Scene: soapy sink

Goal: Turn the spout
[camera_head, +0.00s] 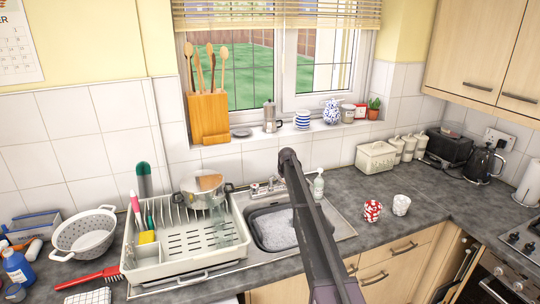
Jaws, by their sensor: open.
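The sink (343,228) is set into the grey worktop, and its basin holds a dark bowl (258,238) of soapy water. Chrome tap fittings (262,188) show at the sink's back edge, just left of my dark arm. I cannot make out the spout clearly; my arm covers part of that area. My arm rises from the bottom of the view, across the sink, to a rounded joint in front of the window wall. My gripper does not show.
A red-patterned cup (372,211) and a pale cup (401,205) stand right.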

